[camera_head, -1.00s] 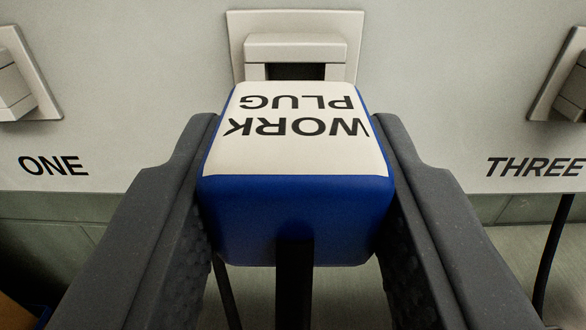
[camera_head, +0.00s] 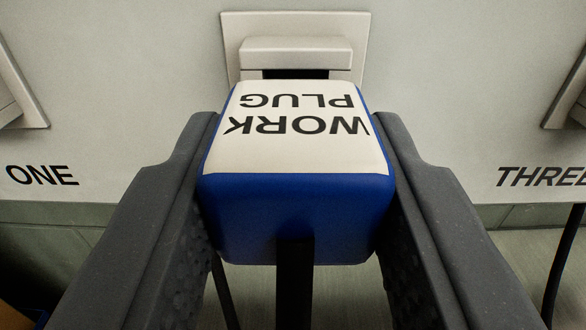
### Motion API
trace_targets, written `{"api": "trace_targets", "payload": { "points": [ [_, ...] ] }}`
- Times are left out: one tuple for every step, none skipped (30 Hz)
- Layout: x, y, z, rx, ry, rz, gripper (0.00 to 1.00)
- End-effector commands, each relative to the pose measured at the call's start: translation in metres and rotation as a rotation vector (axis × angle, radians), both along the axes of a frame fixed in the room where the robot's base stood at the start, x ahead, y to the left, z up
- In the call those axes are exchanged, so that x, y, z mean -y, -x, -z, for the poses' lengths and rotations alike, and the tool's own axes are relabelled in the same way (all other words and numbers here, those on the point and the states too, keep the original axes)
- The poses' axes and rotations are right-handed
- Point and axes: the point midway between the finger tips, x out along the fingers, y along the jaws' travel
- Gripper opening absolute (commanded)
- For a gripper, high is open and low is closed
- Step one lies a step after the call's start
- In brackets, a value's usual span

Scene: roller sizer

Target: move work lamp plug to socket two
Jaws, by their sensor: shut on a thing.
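The work plug (camera_head: 295,215) is a blue block with a white top face reading "WORK PLUG" upside down. A black cord (camera_head: 295,285) comes out of its near end. My gripper (camera_head: 295,150) is shut on it, with a dark grey finger on each side. Straight ahead is a hooded socket (camera_head: 295,52) on the wall, between the ones marked ONE and THREE. Its dark opening shows just above the plug's far edge. Its own label is hidden behind the plug. I cannot tell whether the plug's front touches the socket.
Socket one (camera_head: 15,95) is at the left edge and socket three (camera_head: 570,100) at the right edge, both cut off by the frame. A dark cable (camera_head: 566,262) hangs below socket three. The wall between the sockets is bare.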

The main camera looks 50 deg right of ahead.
Motion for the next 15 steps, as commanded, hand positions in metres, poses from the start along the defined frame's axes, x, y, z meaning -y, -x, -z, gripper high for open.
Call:
{"api": "trace_targets", "payload": {
  "points": [
    [0.001,-0.0007,-0.0005,0.0,0.0,0.0,0.0],
    [0.0015,-0.001,-0.0005,0.0,0.0,0.0,0.0],
    [0.0021,-0.0015,-0.0006,0.0,0.0,0.0,0.0],
    [0.0025,-0.002,-0.0006,0.0,0.0,0.0,0.0],
    [0.003,-0.0023,-0.0006,0.0,0.0,0.0,0.0],
    [0.0037,-0.0029,-0.0006,0.0,0.0,0.0,0.0],
    [0.0041,-0.0033,-0.0006,0.0,0.0,-0.001,0.0],
    [0.0046,-0.0037,-0.0007,0.001,0.001,-0.001,0.0],
    [0.0052,-0.0042,-0.0008,0.001,0.001,-0.001,0.0],
    [0.0057,-0.0047,-0.0009,0.001,0.001,-0.001,0.0],
    [0.0062,-0.0051,-0.0009,0.001,0.001,-0.001,0.0],
    [0.0068,-0.0056,-0.0008,0.001,0.001,-0.001,0.0],
    [0.0074,-0.0059,-0.0009,0.001,0.001,-0.001,0.0],
    [0.0079,-0.0063,-0.0009,0.001,0.001,-0.001,0.0],
    [0.0086,-0.0068,-0.0009,0.001,0.001,0.0,0.0]
  ]
}}
